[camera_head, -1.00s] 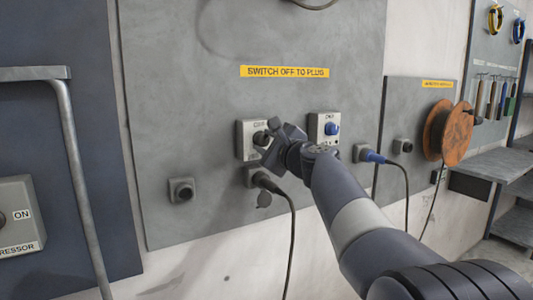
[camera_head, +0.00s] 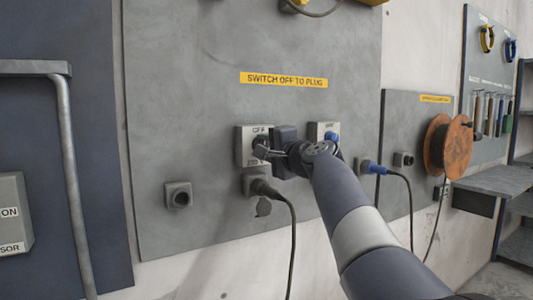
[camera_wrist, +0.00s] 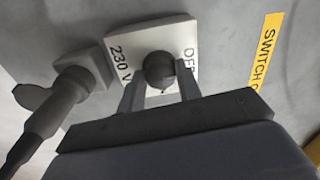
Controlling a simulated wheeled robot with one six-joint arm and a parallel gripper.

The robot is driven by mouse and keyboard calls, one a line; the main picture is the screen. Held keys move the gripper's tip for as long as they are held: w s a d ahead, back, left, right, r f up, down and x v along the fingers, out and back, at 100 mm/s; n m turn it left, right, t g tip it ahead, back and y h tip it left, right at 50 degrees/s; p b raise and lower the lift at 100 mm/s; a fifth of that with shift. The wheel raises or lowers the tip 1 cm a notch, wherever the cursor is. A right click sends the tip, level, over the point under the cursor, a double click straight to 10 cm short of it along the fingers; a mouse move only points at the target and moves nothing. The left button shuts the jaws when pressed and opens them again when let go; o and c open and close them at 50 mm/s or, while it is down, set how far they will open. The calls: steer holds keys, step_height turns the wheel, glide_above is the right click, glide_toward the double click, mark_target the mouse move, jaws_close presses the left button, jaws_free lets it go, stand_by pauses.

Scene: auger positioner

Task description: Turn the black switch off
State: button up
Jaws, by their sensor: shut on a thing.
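The black switch is a dark round knob (camera_wrist: 160,70) on a pale switch box (camera_head: 241,146) under the yellow "SWITCH OFF TO PLUG" label (camera_head: 284,80). In the wrist view the box reads "230 V" on one side and partly "OFF" on the other. My gripper (camera_head: 264,152) reaches the knob from the right, its two fingers on either side of it. It also shows in the wrist view (camera_wrist: 158,90), shut on the knob. The knob's pointer mark is too small to read. In the head view my gripper partly hides the knob.
A black plug with a cable (camera_head: 265,188) sits in the socket just below the switch box. A second box with a blue switch (camera_head: 331,138) is to the right, partly behind my arm. A blue plug (camera_head: 373,168) and an empty socket (camera_head: 178,195) are nearby.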

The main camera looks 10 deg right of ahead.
steer(key=shift+r+n, duration=0.25)
steer(key=shift+n, duration=0.05)
steer(key=o, duration=0.9)
steer(key=shift+f, duration=0.15)
steer(key=b+v, duration=0.1)
steer(key=v, duration=0.9)
steer(key=shift+s+d+f+b, duration=0.1)
steer(key=shift+s+b, duration=0.2)
steer(key=shift+s, duration=0.1)
